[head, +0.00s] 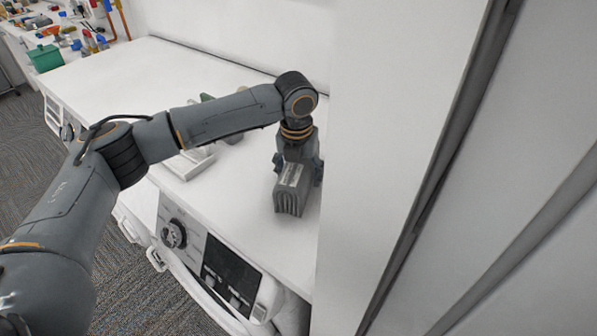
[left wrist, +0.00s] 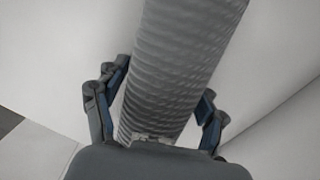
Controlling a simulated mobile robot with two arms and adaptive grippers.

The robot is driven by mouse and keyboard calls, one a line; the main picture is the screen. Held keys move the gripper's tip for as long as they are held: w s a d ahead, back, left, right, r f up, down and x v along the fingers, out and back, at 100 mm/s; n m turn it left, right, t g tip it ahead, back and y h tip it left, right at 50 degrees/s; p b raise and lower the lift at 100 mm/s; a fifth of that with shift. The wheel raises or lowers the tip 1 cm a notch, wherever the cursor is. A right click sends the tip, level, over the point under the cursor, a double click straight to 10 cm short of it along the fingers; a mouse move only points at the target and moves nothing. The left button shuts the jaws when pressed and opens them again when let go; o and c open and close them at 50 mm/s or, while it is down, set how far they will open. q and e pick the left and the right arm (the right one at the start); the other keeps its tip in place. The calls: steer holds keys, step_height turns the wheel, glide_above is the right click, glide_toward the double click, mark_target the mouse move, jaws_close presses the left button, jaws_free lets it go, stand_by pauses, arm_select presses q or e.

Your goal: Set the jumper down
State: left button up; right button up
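The jumper (head: 289,200) is a dark grey, ribbed, compact bundle at the right end of the white counter, near the tall white panel. It fills the middle of the left wrist view (left wrist: 180,65). My left gripper (head: 297,168) points down over it. Its fingers (left wrist: 160,108) lie along both sides of the bundle and appear closed against it. The bundle's lower end is at or just above the counter; I cannot tell if it touches. My right gripper is not in view.
The white counter (head: 130,75) is largely clear to the left. Pale items (head: 188,162) lie partly behind my arm. A tall white panel (head: 385,120) stands close on the right. A washing machine front (head: 205,255) is below the counter. A green bin (head: 46,58) stands far left.

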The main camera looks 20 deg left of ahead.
arm_select(q)
steer(key=c, duration=1.1)
